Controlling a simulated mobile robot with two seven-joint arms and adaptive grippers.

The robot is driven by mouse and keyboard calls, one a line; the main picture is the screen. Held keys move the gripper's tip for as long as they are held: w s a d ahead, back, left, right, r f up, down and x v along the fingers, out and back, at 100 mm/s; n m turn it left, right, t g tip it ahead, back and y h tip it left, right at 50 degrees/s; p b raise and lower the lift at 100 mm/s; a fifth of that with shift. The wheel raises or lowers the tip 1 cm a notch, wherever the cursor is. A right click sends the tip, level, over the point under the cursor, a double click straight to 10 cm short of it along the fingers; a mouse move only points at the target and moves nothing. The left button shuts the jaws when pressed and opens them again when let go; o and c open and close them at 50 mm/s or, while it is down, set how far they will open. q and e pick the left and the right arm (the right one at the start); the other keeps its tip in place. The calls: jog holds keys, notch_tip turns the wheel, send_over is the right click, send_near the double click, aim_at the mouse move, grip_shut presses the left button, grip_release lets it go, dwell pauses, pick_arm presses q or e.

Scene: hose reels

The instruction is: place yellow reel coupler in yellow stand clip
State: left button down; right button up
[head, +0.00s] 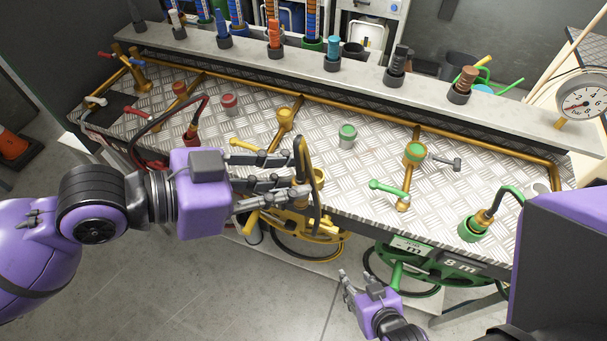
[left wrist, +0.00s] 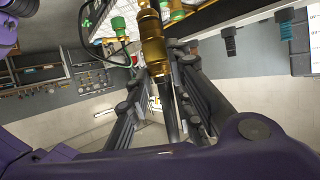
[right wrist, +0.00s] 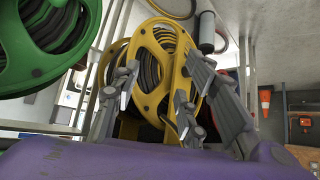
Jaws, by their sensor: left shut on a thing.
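My left gripper (head: 298,178) is shut on the yellow reel coupler (head: 298,150) at the table's front edge. The left wrist view shows the brass-yellow coupler (left wrist: 152,45) above the fingers, with the dark hose between them. In the head view the hose loops down beside the fingers. The yellow stand clip (head: 319,178) is a yellow cup just right of the fingertips, partly hidden by hose and gripper; the coupler appears outside it. My right gripper (head: 356,278) is open and empty, low in front of the table. The yellow reel (head: 325,247) hangs under the edge.
The green reel (head: 445,268) is right of the yellow one. A green coupler stands in a green cup (head: 473,229), a red one in a red cup (head: 191,136). Valves with yellow (head: 242,143) and green (head: 388,190) handles stand on the tread-plate table (head: 350,180). A gauge (head: 583,103) is at right.

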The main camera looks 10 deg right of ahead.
pick_arm(q)
jog(key=w+d+f+b, duration=0.1)
jog(key=w+d+f, duration=0.1)
jog(key=w+f, duration=0.2)
jog(key=w+d+f+b, duration=0.2)
jog(key=w+f, duration=0.2)
jog(key=w+d+f+b, duration=0.1)
jog(key=w+d+f, duration=0.1)
jog(key=w+f, duration=0.2)
jog(key=shift+w+f, duration=0.2)
jog(key=shift+f, duration=0.35)
pick_arm(e)
jog(key=shift+g, duration=0.3)
jog(key=f, duration=0.1)
jog(key=s+d+f, duration=0.1)
jog(key=f, duration=0.1)
jog(key=s+f, duration=0.1)
jog(key=f, duration=0.1)
jog(key=shift+s+d, duration=0.2)
jog(key=shift+d, duration=0.05)
jog(key=shift+w, duration=0.1)
